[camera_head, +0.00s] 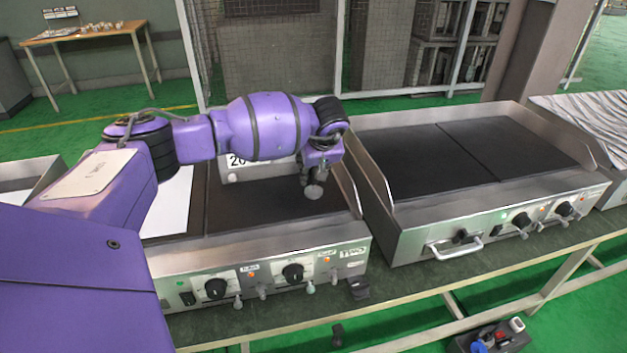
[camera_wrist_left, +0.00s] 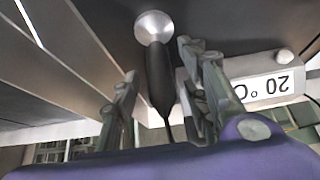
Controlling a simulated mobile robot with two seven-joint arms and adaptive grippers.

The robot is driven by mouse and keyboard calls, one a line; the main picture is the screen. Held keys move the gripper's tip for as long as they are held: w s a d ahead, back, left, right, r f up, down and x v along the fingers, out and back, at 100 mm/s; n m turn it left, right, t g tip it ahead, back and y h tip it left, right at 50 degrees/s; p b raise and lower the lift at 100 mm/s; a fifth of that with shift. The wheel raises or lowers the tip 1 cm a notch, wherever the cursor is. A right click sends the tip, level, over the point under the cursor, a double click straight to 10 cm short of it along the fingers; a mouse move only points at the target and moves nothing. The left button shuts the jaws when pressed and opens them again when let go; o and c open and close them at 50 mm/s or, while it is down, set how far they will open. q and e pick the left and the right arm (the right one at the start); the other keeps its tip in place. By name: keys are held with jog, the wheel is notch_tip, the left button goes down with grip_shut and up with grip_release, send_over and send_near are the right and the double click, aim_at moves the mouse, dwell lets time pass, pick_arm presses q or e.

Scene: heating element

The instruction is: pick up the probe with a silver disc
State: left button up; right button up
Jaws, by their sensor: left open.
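The probe has a round silver disc and a black handle with a thin cord. In the left wrist view its disc (camera_wrist_left: 153,27) is at the top centre, and its black handle (camera_wrist_left: 160,80) runs down between the fingers. In the head view the silver disc (camera_head: 313,191) shows just below my left gripper (camera_head: 318,170), over the dark plate of the left griddle; its handle is mostly hidden there. My left gripper (camera_wrist_left: 160,72) is open, with its fingers on either side of the handle. I cannot tell whether either finger touches it. My right gripper is not in view.
A white display reading 20 °C (camera_wrist_left: 270,85) stands close to the right finger. The left griddle (camera_head: 320,258) has knobs along its front. A second griddle (camera_head: 500,225) stands to the right. A dark object (camera_head: 359,288) lies on the bench's front edge.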

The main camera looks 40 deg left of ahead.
pick_arm(q)
jog(key=shift+w+f, duration=0.1)
jog(key=shift+f, duration=0.1)
grip_shut()
jog(key=shift+r, duration=0.1)
